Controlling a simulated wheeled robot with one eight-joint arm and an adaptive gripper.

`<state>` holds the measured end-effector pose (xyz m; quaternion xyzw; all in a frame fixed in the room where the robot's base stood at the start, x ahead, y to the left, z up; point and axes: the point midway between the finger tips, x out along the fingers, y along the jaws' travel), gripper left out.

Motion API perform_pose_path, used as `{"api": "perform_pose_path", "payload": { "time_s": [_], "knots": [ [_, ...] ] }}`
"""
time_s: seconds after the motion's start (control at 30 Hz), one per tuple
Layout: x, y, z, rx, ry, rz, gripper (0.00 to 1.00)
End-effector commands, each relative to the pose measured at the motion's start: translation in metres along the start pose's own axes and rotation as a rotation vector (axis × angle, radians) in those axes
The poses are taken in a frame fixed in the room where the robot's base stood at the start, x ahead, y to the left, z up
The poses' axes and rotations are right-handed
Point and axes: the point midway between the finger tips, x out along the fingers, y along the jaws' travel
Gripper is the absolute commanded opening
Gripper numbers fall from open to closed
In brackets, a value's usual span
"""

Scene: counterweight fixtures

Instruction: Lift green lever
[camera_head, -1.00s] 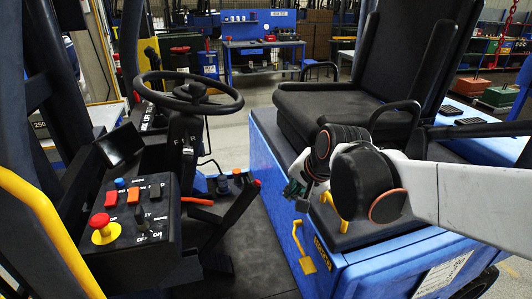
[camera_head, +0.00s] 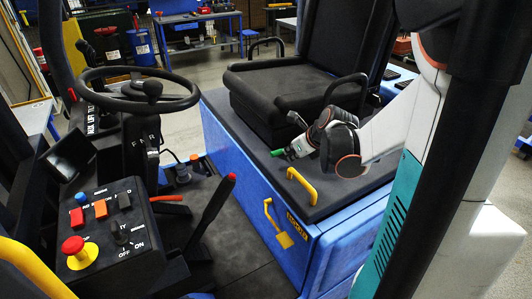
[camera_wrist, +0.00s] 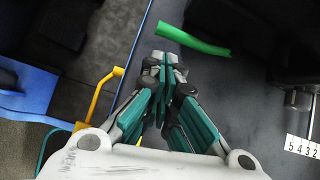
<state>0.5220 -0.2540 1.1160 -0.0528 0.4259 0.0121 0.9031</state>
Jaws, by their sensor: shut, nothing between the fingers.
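The green lever (camera_wrist: 192,40) is a short, bright green handle lying slantwise across the top of the wrist view, over a dark surface. In the head view its green end (camera_head: 278,152) shows just left of my gripper (camera_head: 290,153), beside the seat. In the wrist view my gripper (camera_wrist: 163,62) is shut and empty. Its fingertips are just below the lever in the picture, and a narrow gap shows between them. Whether they are level with the lever in height I cannot tell. My wrist hides part of the surface near the lever in the head view.
A number plate (camera_wrist: 302,147) lies right of the fingers.

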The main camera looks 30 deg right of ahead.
Motion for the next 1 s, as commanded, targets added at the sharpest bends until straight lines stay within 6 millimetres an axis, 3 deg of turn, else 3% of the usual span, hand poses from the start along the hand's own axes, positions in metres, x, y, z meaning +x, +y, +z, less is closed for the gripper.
{"api": "perform_pose_path", "payload": {
  "time_s": [0.2, 0.63, 0.77, 1.0],
  "knots": [
    [-0.003, -0.015, -0.010, 0.143, -0.007, -0.014, 0.00],
    [0.001, -0.015, -0.011, 0.151, -0.007, -0.014, 0.00],
    [0.015, -0.015, -0.012, 0.149, -0.007, -0.014, 0.00],
    [0.058, -0.016, -0.012, 0.148, -0.008, -0.014, 0.00]
  ]
}}
